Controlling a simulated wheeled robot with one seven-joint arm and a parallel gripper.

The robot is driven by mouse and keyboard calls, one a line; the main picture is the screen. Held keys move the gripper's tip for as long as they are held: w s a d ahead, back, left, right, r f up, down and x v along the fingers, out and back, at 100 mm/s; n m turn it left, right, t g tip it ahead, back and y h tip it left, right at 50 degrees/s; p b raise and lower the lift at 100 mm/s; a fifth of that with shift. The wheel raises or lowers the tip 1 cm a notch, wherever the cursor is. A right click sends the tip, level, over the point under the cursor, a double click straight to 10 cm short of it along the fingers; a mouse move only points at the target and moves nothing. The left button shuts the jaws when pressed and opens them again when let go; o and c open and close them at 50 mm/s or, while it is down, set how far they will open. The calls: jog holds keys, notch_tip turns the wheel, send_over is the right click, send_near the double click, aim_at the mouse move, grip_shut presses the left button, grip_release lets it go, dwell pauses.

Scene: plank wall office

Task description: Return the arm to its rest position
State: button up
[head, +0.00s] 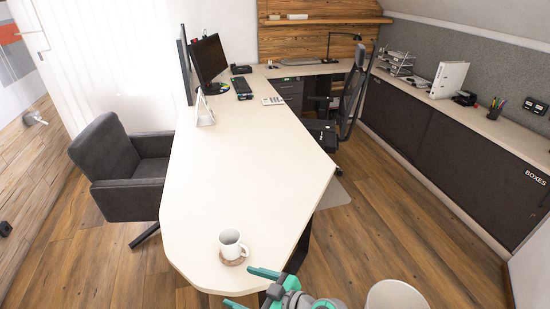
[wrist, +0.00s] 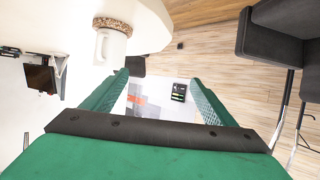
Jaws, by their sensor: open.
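My gripper (head: 240,287) is at the bottom of the head view, by the near end of the desk. Its two green fingers are spread apart, and in the wrist view the gap between them (wrist: 160,82) is empty. A white mug (head: 230,244) stands upright on a round brown coaster (head: 236,262) on the near end of the desk (head: 225,170). My gripper is just in front of and to the right of the mug, apart from it. The wrist view is upside down and shows the mug (wrist: 112,46) and coaster (wrist: 112,25) beyond the left finger.
A grey armchair (head: 118,160) stands left of the desk. A white bin (head: 397,295) is right of my arm. The middle of the desktop is clear.

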jog(key=s+d+f+m+t+h, duration=0.2)
jog(key=s+f+m+h, duration=0.25)
jog(key=s+f, duration=0.2)
jog(key=s+d+f+m+t+h, duration=0.3)
jog(key=s+f+m+h, duration=0.1)
jog(key=s+f+m, duration=0.25)
jog(key=s+d+r+t+h, duration=0.1)
jog(key=s+r+t, duration=0.1)
jog(key=s+r, duration=0.4)
jog(key=s+d+r+m+t+h, duration=0.1)
jog(key=s+r, duration=0.4)
jog(key=s, duration=0.6)
jog(key=shift+d+r+t+h, duration=0.35)
jog(key=shift+d+t+h, duration=0.15)
jog(key=shift+d+h, duration=0.15)
